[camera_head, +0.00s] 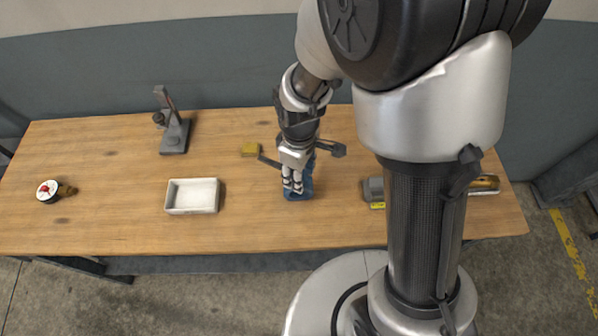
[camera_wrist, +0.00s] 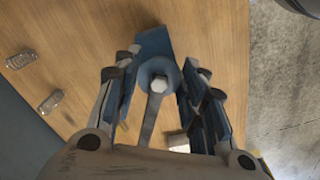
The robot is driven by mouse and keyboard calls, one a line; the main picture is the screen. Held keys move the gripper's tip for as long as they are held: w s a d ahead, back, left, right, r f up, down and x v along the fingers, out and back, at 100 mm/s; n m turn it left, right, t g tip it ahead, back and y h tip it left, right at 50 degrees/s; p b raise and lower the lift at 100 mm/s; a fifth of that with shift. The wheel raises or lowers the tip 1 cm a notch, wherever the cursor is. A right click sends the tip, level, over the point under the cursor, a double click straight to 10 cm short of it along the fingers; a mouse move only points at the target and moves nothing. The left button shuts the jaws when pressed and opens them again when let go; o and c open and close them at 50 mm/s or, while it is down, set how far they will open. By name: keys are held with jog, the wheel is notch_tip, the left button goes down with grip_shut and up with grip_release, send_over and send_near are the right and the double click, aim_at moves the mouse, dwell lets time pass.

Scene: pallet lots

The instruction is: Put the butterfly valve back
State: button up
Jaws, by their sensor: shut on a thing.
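The butterfly valve, with a blue body (camera_head: 299,191), is at the middle of the table, below my gripper (camera_head: 292,183). In the wrist view the blue round part (camera_wrist: 151,70) with a pale hex bolt at its centre lies between my two fingers (camera_wrist: 158,100). A grey lever runs from the bolt toward my palm. My gripper is shut on the valve. My fingers hide part of the body in the head view, and I cannot tell whether it touches the table.
A white tray (camera_head: 192,196) stands to the left, with a dark stand (camera_head: 173,134) behind it. A grey thing (camera_head: 373,187) stands to the right.

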jog(key=o, duration=0.8)
jog(key=shift+f, duration=0.2)
jog(key=o, duration=0.5)
jog(key=shift+c, duration=0.2)
jog(key=shift+r, duration=0.1)
notch_tip(320, 180, up, 12)
jog(key=p, duration=0.4)
jog(key=s+d+r+m+t, duration=0.4)
jog(key=s+d+r+m, duration=0.7)
jog(key=s+r, duration=0.2)
notch_tip(320, 180, up, 3)
jog(key=shift+s+f+m+t, duration=0.1)
jog(key=shift+s+m+t, duration=0.2)
